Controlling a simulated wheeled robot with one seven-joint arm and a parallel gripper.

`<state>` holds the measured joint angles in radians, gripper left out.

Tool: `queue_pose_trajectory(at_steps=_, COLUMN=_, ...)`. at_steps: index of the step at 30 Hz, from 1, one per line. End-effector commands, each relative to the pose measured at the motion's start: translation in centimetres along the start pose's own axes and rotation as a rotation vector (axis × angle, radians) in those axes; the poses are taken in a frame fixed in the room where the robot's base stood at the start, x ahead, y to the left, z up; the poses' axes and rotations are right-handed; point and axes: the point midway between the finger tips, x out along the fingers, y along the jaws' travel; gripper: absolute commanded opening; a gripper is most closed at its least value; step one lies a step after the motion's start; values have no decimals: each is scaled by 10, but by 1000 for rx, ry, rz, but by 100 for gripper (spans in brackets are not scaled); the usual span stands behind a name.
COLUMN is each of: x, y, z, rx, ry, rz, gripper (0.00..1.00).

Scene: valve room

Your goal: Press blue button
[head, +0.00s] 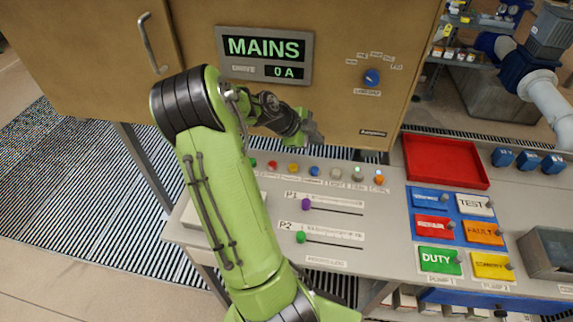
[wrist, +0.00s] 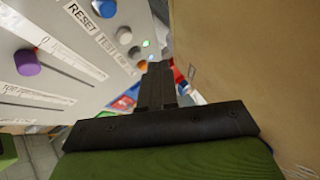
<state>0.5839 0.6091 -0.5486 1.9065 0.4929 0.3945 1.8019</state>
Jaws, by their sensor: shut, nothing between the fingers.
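The blue button (head: 314,171) sits in a row of coloured buttons along the back of the grey console, between a yellow button (head: 293,168) and a pale grey one (head: 336,173). My gripper (head: 315,135) is shut and empty, above and behind this row, close to the cabinet front. It is apart from the blue button in the head view. In the wrist view the shut fingers (wrist: 156,80) point along the row towards its orange end. A bluish button (wrist: 103,8) at the top edge there appears to be the blue one, partly cut off.
The cabinet (head: 330,115) with the MAINS display rises right behind the row. Purple (head: 306,204) and green (head: 300,237) slider knobs lie in front. A red tray (head: 445,162) and coloured switch plates stand to the right. An orange button (head: 378,179) ends the row.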

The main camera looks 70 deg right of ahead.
Motion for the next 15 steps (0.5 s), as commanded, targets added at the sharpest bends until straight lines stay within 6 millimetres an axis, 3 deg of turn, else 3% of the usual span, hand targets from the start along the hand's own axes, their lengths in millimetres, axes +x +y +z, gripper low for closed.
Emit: queue_pose_trajectory(at_steps=15, x=7, y=3, z=2, rx=7, ry=7, rz=0, gripper=0)
